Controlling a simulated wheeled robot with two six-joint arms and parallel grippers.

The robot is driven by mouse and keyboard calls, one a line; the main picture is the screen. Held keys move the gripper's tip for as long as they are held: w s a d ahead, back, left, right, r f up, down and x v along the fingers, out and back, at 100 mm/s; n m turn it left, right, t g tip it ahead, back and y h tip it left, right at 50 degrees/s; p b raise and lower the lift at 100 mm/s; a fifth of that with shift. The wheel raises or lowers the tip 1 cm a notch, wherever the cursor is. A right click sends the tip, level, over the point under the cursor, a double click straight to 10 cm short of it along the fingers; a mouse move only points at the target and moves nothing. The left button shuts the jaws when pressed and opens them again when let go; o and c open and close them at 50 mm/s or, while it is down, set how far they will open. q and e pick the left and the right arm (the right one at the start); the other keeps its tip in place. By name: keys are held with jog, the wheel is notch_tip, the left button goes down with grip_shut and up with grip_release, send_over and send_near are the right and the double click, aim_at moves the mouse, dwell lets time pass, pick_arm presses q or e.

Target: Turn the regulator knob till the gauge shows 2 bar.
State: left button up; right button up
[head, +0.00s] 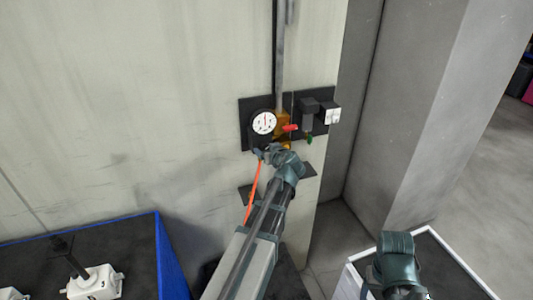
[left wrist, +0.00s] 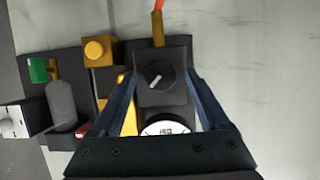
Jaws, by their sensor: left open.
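The regulator knob (left wrist: 160,76) is a round dark knob with a pale mark, on the face of a black block. In the left wrist view the mark points to the lower left. The white round gauge (head: 263,122) is on the black wall panel; its dial is too small to read. In the left wrist view the gauge (left wrist: 165,128) is partly hidden by my gripper. My left gripper (left wrist: 161,74) is open, with one finger on each side of the knob's block; contact cannot be told. It also shows below the gauge in the head view (head: 265,152).
The panel (head: 246,106) also carries a red lever (head: 290,128), a green part (head: 309,140) and a grey-black fitting with a white box (head: 331,116). An orange hose (head: 252,193) hangs below. A blue-edged table (head: 160,235) and a white-edged one (head: 455,256) stand below.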

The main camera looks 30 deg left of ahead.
pick_arm(q)
jog(key=shift+w+a+f, duration=0.1)
jog(key=shift+w+a, duration=0.1)
jog(key=shift+a, duration=0.05)
grip_shut()
dwell(0.3)
